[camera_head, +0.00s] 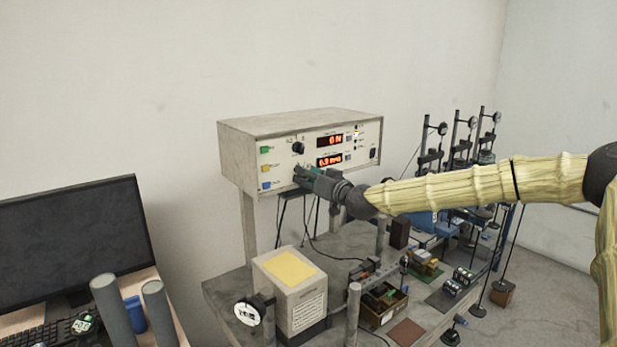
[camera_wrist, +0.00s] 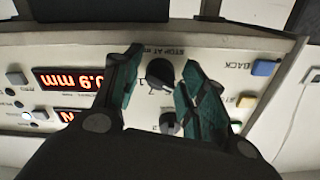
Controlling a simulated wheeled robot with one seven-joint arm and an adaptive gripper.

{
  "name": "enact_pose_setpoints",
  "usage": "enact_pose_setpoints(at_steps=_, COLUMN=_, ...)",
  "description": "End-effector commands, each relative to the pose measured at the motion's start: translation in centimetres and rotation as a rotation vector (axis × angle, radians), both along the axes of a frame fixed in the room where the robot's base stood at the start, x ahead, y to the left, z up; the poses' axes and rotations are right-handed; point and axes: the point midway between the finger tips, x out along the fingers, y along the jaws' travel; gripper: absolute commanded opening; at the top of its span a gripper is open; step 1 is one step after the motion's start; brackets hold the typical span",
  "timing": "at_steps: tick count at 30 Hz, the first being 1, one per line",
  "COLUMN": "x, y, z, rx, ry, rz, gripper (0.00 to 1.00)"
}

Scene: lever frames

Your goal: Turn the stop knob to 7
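The stop knob (camera_wrist: 160,73) is a round black dial under the label "STOP AT mm" on the control box's pale front panel (camera_head: 345,140). The wrist view shows the panel upside down. My gripper (camera_wrist: 162,60) is open, with its two teal fingers on either side of the knob and gaps visible between them and it. A few digits show beside the knob, but its exact setting is too small to read. In the head view my gripper (camera_head: 301,172) is at the panel's lower left and mostly hides the knob.
A second black knob (camera_head: 298,148) sits above the stop knob. Green, yellow and blue buttons (camera_head: 266,168) line the panel's left edge. Red displays (camera_head: 329,140) are to the right, the lower reading about 0.9 mm. A bench with equipment stands below.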

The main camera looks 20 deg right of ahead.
Motion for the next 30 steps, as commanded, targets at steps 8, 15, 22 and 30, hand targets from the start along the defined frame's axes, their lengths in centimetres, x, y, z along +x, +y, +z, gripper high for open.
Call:
enact_pose_setpoints(at_steps=8, x=-0.01, y=-0.06, z=-0.02, rx=0.001, ry=0.001, rz=-0.001, gripper=0.05)
enact_pose_setpoints(at_steps=15, x=-0.01, y=-0.11, z=-0.23, rx=0.035, ry=0.012, rz=-0.001, gripper=0.05)
enact_pose_setpoints(at_steps=22, x=-0.01, y=-0.14, z=-0.59, rx=0.15, ry=0.052, rz=-0.003, gripper=0.05)
enact_pose_setpoints(at_steps=30, x=-0.01, y=-0.11, z=-0.64, rx=0.371, ry=0.131, rz=-0.002, gripper=0.05)
